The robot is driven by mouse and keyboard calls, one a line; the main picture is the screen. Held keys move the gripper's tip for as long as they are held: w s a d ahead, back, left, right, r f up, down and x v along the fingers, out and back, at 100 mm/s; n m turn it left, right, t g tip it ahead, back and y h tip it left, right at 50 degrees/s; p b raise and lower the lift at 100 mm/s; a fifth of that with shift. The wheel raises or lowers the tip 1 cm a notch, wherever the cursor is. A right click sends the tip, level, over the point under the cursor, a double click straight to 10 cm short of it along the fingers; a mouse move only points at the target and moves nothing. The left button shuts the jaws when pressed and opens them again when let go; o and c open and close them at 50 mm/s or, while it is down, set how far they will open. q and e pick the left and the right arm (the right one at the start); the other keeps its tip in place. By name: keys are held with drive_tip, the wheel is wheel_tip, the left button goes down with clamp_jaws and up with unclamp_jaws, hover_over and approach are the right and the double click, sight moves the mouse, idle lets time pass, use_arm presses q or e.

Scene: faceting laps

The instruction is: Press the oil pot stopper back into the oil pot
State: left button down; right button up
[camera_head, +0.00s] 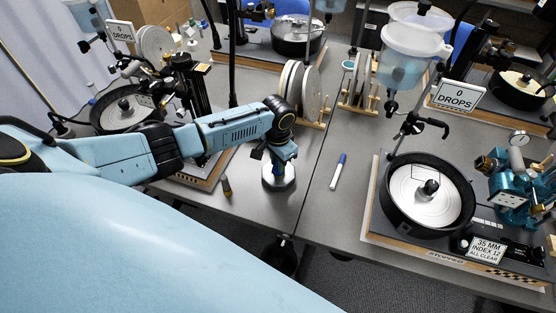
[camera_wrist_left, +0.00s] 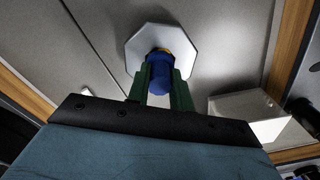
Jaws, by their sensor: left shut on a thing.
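My left gripper (camera_head: 281,158) points down over the table and is shut on a blue stopper (camera_wrist_left: 160,75). The stopper is a blue cylinder with a yellow band at its far end, pinched between my two green fingers in the left wrist view. Directly below it is a pale eight-sided piece, which I take for the oil pot (camera_wrist_left: 136,50). In the head view the pot (camera_head: 277,183) is a short silvery body on the grey table under my gripper. The fingers hide the joint, so I cannot tell whether the stopper touches or sits in the pot. My right gripper is out of view.
A blue-capped marker (camera_head: 338,171) lies right of the pot, and a small dark bottle (camera_head: 226,186) stands to its left near the front edge. A rack of discs (camera_head: 299,90) stands behind. A lap machine (camera_head: 430,195) is at right.

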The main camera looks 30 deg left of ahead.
use_arm(q)
drive_tip(key=shift+f+b, duration=0.4)
drive_tip(key=shift+f, duration=0.25)
drive_tip(key=c, duration=1.2)
unclamp_jaws()
drive_tip(key=shift+o, duration=0.2)
wheel_tip(320, 180, up, 13)
drive_tip(key=p, duration=0.2)
drive_tip(key=shift+r, duration=0.2)
